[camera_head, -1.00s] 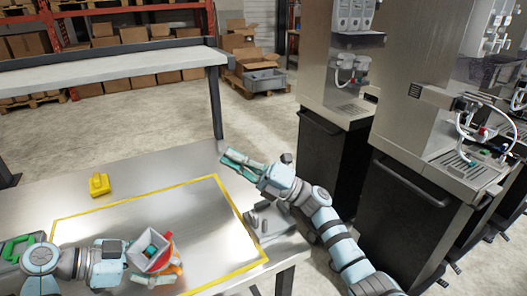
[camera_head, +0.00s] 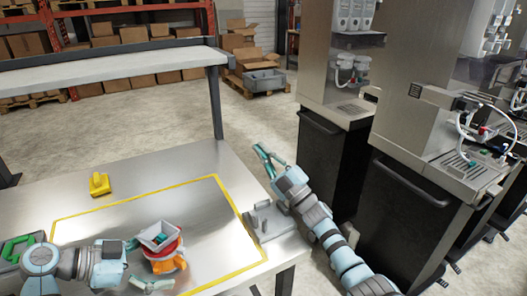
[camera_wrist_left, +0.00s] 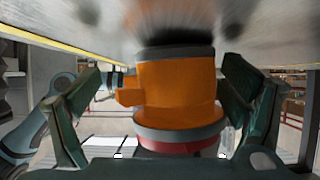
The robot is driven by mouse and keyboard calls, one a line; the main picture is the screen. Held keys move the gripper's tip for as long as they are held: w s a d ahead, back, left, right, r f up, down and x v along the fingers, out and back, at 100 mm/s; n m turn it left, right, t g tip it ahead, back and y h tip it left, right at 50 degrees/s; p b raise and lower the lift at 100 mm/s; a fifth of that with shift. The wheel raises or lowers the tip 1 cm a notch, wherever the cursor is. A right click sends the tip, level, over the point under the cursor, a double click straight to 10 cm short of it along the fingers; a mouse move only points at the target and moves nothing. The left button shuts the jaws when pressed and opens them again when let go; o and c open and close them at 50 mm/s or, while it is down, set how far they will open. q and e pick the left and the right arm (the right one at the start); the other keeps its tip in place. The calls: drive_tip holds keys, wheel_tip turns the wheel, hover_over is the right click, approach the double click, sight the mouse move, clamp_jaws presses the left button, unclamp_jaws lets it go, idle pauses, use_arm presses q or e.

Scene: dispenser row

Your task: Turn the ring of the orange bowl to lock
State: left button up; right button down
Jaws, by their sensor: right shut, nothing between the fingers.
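The left wrist view shows the orange body (camera_wrist_left: 175,88) with a side tab and grey bands. My left gripper (camera_head: 142,265) is at the bowl's left side. Its fingers are apart on both sides of the orange body; the left one has a clear gap, and I cannot tell whether the right one touches. My right gripper (camera_head: 268,160) is shut and empty beyond the table's right edge.
A grey fixture (camera_head: 272,224) stands at the table's right edge. A yellow piece (camera_head: 99,184) lies at the back left, and a green item (camera_head: 18,249) is at the far left. Dispensers with black cabinets (camera_head: 332,165) stand to the right. The outlined area's middle is clear.

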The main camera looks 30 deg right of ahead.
use_arm(q)
drive_tip(key=v, duration=1.2)
drive_tip(key=shift+a, duration=0.1)
drive_tip(key=shift+f, duration=0.1)
